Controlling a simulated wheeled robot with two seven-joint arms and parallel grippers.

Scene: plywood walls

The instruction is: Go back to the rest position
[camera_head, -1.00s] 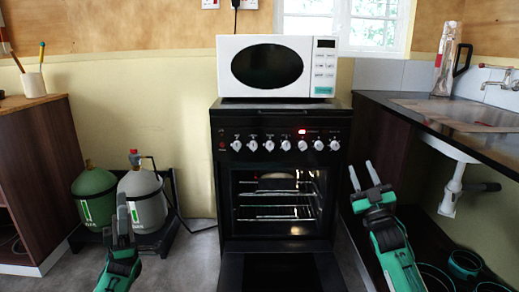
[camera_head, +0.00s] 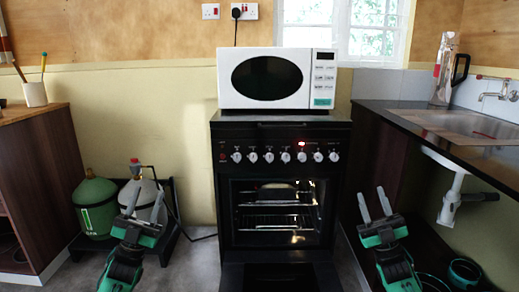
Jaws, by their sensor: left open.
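My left gripper (camera_head: 145,208) is at the lower left, in front of the grey gas cylinder. Its two fingers are apart with nothing between them. My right gripper (camera_head: 374,205) is at the lower right, in front of the dark cabinet side and right of the oven. Its fingers are spread and empty. Both grippers point forward and are apart from the cooker. The black oven (camera_head: 228,205) has its door (camera_head: 268,276) folded down, and its lit inside shows racks and a dark item (camera_head: 276,191) on the upper rack.
A white microwave (camera_head: 264,78) stands on the cooker. Green (camera_head: 95,203) and grey (camera_head: 143,197) gas cylinders stand at left. A wooden cabinet (camera_head: 40,175) borders the left. A counter with a sink (camera_head: 460,122) is at right, with a white drain pipe (camera_head: 452,198) below. Green-rimmed containers (camera_head: 464,271) sit low at right.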

